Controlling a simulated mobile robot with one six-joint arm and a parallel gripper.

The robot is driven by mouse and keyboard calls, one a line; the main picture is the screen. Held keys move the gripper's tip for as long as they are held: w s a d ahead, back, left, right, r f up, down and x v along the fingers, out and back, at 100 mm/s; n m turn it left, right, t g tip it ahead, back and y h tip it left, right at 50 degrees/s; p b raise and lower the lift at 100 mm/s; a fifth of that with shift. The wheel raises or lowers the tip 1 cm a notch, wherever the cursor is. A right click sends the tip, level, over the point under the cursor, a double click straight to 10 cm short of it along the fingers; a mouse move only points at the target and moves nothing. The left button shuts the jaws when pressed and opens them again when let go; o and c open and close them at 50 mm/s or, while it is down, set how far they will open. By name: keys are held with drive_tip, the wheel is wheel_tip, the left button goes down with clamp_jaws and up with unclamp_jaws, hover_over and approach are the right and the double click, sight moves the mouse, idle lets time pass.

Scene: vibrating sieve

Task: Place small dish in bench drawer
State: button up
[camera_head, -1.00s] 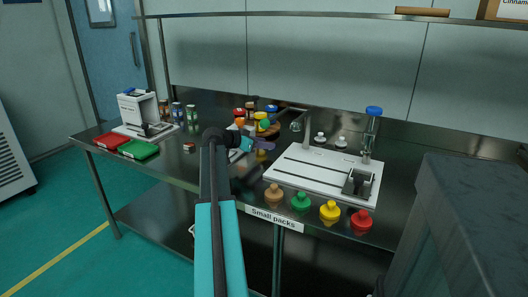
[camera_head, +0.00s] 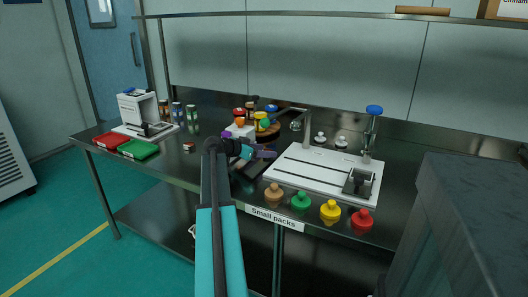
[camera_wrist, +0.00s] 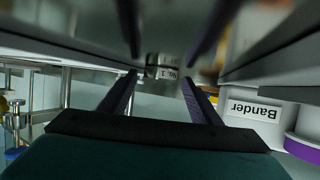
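My gripper (camera_head: 266,153) is over the middle of the bench, left of the white board, its purple fingers pointing right. In the wrist view my gripper (camera_wrist: 160,78) has its two fingers apart, with nothing clearly held between them. I cannot make out a small dish for sure in either view. The bench front carries a "Small packs" label (camera_head: 273,217); I cannot tell whether it marks a drawer.
The white board (camera_head: 308,173) stands right of my gripper, with several coloured knobbed pieces, one being the red one (camera_head: 361,220), along its front. A white box (camera_head: 240,130) stands behind my gripper. Red (camera_head: 110,140) and green (camera_head: 139,149) trays lie left. A shelf (camera_head: 330,14) runs above.

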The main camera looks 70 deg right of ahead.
drive_tip(key=shift+r, duration=0.2)
drive_tip(key=p+v, duration=0.1)
drive_tip(key=v, duration=1.1)
drive_tip(key=shift+f, duration=0.1)
drive_tip(key=shift+a+p, duration=0.15)
drive_tip(key=shift+p, duration=0.15)
